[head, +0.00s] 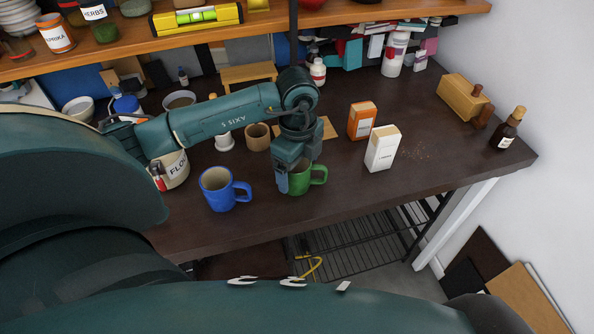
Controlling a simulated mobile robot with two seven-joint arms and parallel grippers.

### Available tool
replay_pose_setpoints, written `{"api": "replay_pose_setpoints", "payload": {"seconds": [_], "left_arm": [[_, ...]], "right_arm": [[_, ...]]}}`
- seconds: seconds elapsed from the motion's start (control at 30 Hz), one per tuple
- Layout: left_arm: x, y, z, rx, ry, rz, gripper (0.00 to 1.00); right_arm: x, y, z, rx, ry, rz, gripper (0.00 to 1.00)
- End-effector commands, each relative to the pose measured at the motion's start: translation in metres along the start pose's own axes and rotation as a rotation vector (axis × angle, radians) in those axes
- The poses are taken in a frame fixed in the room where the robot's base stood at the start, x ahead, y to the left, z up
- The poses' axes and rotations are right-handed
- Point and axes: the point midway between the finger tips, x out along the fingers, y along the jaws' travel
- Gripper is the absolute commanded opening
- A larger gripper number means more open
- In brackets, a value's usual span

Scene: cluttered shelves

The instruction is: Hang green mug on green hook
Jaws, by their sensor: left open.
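The green mug (299,182) stands upright on the dark worktop, with its handle pointing right. My left gripper (286,183) is open and points down at the mug's left side, hiding part of its rim and body. One finger shows in front of the mug's left side. I cannot tell whether the fingers touch the mug. I can make out no green hook in this view. My right gripper is not in view.
A blue mug (219,190) stands close by on the left. A white carton (382,149) and an orange carton (362,121) stand to the right. A brown cup (257,137) is behind. The front right worktop (440,172) is clear. A loaded wooden shelf (340,14) runs above.

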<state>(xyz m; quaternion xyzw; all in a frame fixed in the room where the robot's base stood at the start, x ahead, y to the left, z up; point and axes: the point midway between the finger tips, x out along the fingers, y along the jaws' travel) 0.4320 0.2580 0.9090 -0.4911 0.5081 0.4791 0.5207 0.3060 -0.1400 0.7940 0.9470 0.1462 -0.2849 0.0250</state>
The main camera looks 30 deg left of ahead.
Motion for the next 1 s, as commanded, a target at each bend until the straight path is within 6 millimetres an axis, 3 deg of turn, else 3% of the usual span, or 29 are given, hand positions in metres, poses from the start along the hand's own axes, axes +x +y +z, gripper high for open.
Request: {"api": "replay_pose_setpoints", "payload": {"seconds": [0.2,0.47,1.0], "left_arm": [[0.027,0.002,0.002,0.0,0.001,0.001,0.86],[0.03,0.002,0.002,0.001,0.001,-0.001,0.86],[0.03,0.001,0.002,0.001,0.001,-0.001,0.42]], "right_arm": [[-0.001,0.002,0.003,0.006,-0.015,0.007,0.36],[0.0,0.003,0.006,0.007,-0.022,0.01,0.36],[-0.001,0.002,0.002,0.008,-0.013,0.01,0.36]]}}
